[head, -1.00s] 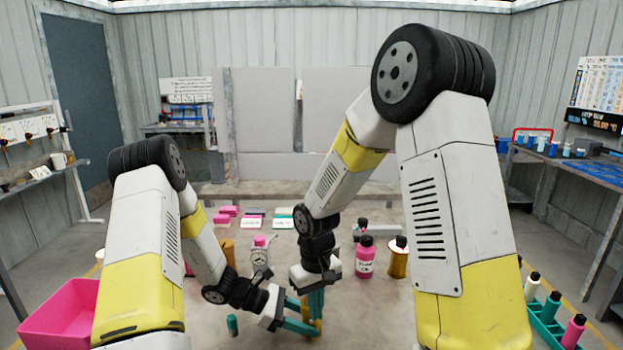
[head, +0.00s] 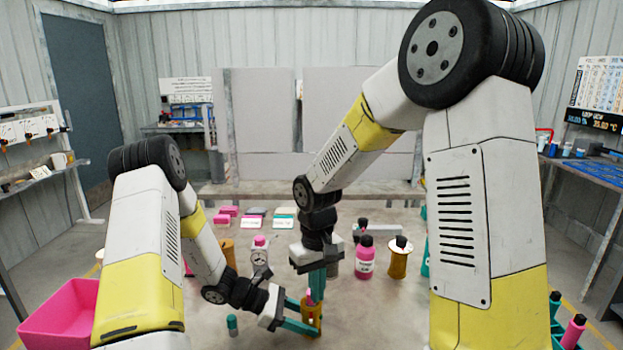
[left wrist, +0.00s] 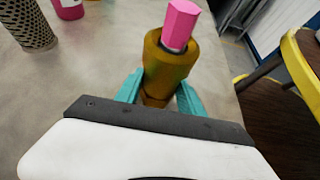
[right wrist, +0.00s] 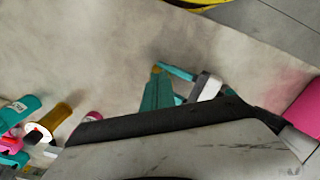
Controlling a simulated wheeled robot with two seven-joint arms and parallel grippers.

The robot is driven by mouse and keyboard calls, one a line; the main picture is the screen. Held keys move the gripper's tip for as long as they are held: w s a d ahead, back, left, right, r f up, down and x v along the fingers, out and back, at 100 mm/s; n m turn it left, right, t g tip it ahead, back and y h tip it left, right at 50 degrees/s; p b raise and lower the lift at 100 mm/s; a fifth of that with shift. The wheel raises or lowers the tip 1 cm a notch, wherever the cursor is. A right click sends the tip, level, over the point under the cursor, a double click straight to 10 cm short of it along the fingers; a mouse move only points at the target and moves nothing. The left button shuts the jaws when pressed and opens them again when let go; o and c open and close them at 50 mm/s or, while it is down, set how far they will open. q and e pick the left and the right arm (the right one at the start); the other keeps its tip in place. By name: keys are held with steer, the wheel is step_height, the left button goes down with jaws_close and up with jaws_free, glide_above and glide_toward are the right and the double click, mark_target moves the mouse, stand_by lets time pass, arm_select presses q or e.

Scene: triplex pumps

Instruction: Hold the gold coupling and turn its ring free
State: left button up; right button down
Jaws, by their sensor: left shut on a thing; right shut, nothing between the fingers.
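The gold coupling (left wrist: 168,72) is upright in the left wrist view, with a pink hexagonal piece (left wrist: 180,25) standing out of its top. My left gripper (left wrist: 160,100) is shut around its lower part. In the head view the coupling (head: 312,313) is small, low and near the middle, partly covered by gripper fingers. I cannot make out a separate ring. My right gripper (head: 316,285) is shut and empty, pointing down just above and beside the coupling. In the right wrist view its teal fingers (right wrist: 158,92) hide most of the coupling.
A pink bottle (head: 365,258) and another gold cylinder (head: 398,258) stand to the right. A pink bin (head: 62,312) is at the far left. The table front is mostly clear.

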arm_select(q)
steer(key=o, duration=1.1)
steer(key=shift+c, duration=0.2)
steer(key=v, duration=1.1)
steer(key=shift+a+r, duration=0.2)
steer(key=shift+a, duration=0.1)
steer(key=s+a+r+m+t+y, duration=0.1)
steer(key=s+r+m+t+y, duration=0.1)
steer(key=s+r+m, duration=0.3)
steer(key=s+a+r+m+t+y, duration=0.1)
steer(key=s+r+m+y, duration=0.3)
steer(key=r, duration=0.9)
steer(key=s+a+r+m+t+y, duration=0.1)
steer(key=s+r+m+t+y, duration=0.2)
steer(key=s+r+m, duration=0.5)
steer(key=shift+r+m+y, duration=0.5)
steer(key=shift+r+m, duration=0.25)
steer(key=shift+m, duration=0.05)
arm_select(e)
steer(key=s+d+r+m+t+y, duration=0.1)
steer(key=s+d+r+m+t, duration=0.1)
steer(key=s+d+r, duration=0.4)
steer(key=s+d+r+m+t+y, duration=0.1)
steer(key=s+d+r+m+t, duration=0.2)
steer(key=s+d+r, duration=0.4)
step_height(320, 180, up, 6)
steer(key=shift+t, duration=0.7)
